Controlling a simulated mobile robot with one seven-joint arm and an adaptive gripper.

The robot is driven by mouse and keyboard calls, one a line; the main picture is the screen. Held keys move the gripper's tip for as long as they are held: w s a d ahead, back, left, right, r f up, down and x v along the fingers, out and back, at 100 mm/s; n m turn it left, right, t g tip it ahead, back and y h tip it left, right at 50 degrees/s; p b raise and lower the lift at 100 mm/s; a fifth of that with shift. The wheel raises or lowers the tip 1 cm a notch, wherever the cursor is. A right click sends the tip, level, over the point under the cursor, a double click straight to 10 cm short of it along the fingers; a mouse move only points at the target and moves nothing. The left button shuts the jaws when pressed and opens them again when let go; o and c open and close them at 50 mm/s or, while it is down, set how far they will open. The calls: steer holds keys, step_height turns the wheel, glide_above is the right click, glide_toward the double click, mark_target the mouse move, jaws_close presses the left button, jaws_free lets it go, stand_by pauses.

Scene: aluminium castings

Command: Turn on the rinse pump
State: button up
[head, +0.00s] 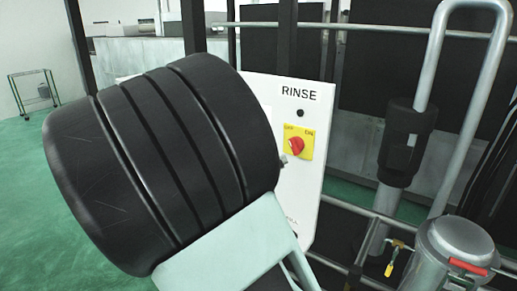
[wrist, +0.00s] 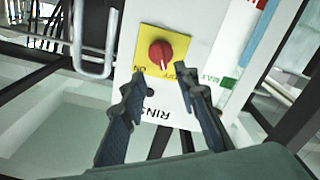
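The white RINSE panel (head: 312,120) stands right of centre in the head view. It carries a yellow plate with a red rotary knob (head: 296,146). In the wrist view the panel appears turned over, with the red knob (wrist: 161,54) on its yellow plate (wrist: 180,43) and ON and OFF lettering beside it. My gripper (wrist: 166,88) is open, its two dark fingers apart with nothing between them. The knob lies beyond the fingertips, apart from them. In the head view my arm hides most of the gripper and the panel's left part.
A small dark round fitting (head: 300,113) sits above the knob. A bent metal pipe (head: 485,95) and a metal canister (head: 456,245) with a red handle stand right of the panel. A wheeled cart (head: 36,93) stands far left on open green floor.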

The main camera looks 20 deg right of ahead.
mark_target(292, 149)
steer(key=x, duration=1)
jaws_close()
